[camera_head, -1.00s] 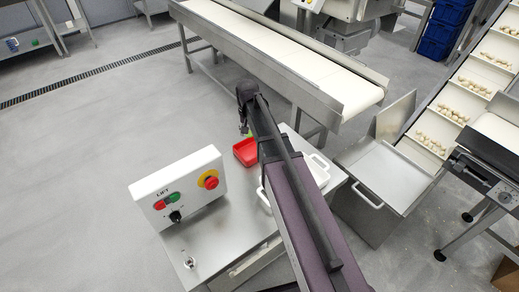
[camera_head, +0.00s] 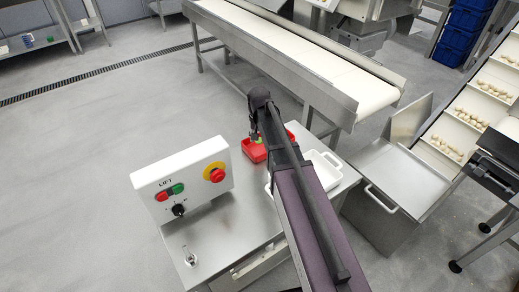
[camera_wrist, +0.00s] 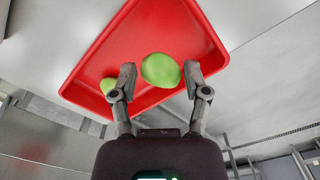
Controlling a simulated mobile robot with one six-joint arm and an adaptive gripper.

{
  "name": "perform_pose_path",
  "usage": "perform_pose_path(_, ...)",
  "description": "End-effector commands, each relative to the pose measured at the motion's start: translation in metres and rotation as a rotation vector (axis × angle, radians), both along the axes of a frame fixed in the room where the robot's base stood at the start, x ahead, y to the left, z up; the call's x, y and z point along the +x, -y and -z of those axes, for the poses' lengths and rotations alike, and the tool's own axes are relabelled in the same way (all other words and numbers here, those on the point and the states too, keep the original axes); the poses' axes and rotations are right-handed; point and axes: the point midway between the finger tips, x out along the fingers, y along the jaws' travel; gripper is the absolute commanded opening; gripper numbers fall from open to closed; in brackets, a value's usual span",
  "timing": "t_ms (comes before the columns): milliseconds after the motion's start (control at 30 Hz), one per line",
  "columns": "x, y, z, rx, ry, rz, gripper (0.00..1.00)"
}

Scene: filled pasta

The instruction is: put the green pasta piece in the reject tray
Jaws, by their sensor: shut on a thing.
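A green pasta piece (camera_wrist: 161,69) is held between the two fingertips of my gripper (camera_wrist: 160,77) in the wrist view. The red tray (camera_wrist: 172,22) lies behind and below it, and the piece appears over the tray floor. A second, smaller-looking green piece (camera_wrist: 107,86) shows at the tray's left side, partly hidden by my left finger. In the head view the red tray (camera_head: 250,152) sits on the steel cart top, with my gripper (camera_head: 256,138) above it, partly hidden by my arm. How high the held piece is above the floor is hard to tell.
A white tray (camera_head: 327,160) stands right of the red tray, partly behind my arm. A control box (camera_head: 182,180) with buttons stands on the cart's left. A conveyor (camera_head: 300,55) runs behind the cart, and an inclined belt with pale pasta (camera_head: 470,115) is at right.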

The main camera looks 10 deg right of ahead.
Motion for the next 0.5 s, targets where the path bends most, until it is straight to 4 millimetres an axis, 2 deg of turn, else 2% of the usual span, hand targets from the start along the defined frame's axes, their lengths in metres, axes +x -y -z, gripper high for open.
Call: perform_pose_path(500, 0.0, 0.0006, 0.0048, 0.0, 0.0, 0.001, 0.42)
